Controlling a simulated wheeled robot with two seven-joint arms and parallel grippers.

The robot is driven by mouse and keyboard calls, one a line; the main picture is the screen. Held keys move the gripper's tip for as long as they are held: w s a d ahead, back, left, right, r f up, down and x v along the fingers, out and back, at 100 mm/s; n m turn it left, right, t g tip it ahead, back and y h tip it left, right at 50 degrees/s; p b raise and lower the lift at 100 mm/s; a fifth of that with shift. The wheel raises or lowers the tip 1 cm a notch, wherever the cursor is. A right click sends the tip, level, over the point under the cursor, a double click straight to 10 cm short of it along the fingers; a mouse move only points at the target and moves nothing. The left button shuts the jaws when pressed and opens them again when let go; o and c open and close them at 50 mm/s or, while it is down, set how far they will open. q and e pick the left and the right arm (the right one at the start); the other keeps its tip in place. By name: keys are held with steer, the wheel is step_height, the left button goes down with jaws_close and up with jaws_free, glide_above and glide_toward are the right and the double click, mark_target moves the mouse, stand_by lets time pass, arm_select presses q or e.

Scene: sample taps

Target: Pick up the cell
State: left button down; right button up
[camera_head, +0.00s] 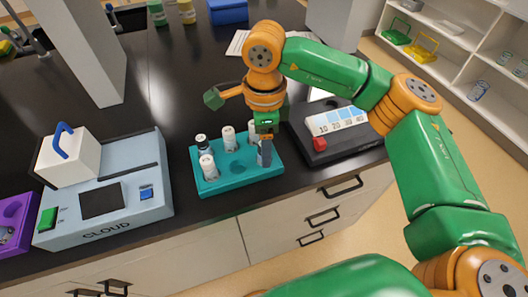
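Several white-capped glass cells stand in a teal rack (237,177) near the counter's front edge. Another white cap (251,128) shows just left of my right gripper (266,158). That gripper points down at the rack's right side, its fingers seen nearly edge-on. A bit of glass shows beside the fingers. Whether they are open or closed on a cell is hidden. My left gripper is out of view.
A pale blue meter marked CLOUD (107,228), with a raised white lid (68,160), stands left of the rack. A dark block with a numbered scale and red knob (319,140) stands close on the right. A grey column (92,62) rises at the back left.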

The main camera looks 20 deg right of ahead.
steer(key=shift+w+f, duration=0.5)
steer(key=shift+s+a+r, duration=0.1)
steer(key=shift+s+r, duration=0.05)
steer(key=shift+s, duration=0.1)
steer(key=c, duration=0.7)
jaws_close()
steer(key=shift+w, duration=0.1)
